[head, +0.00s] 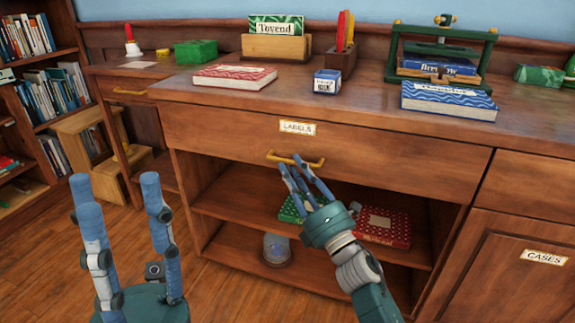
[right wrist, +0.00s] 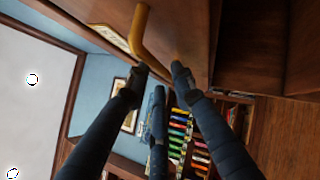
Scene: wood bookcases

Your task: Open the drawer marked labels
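The drawer marked LABELS (head: 220,133) is a wide wooden front under the desk top, and it looks shut. Its white label (head: 298,127) sits above a brass bar handle (head: 285,157). My right gripper (head: 303,162) is at the handle, coming from below. In the right wrist view the handle (right wrist: 140,32) runs down toward the gap between my spread fingertips (right wrist: 158,75); I cannot tell whether they touch it. My left gripper (head: 115,180) is open and empty, with its fingers pointing up, well left of the drawer.
Below the drawer is an open shelf with a green box (head: 292,209) and a red patterned box (head: 384,228). A CASES cupboard (head: 500,262) stands at right. Books, a press (head: 442,50) and boxes lie on the top. A wooden step stool (head: 85,135) stands at left.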

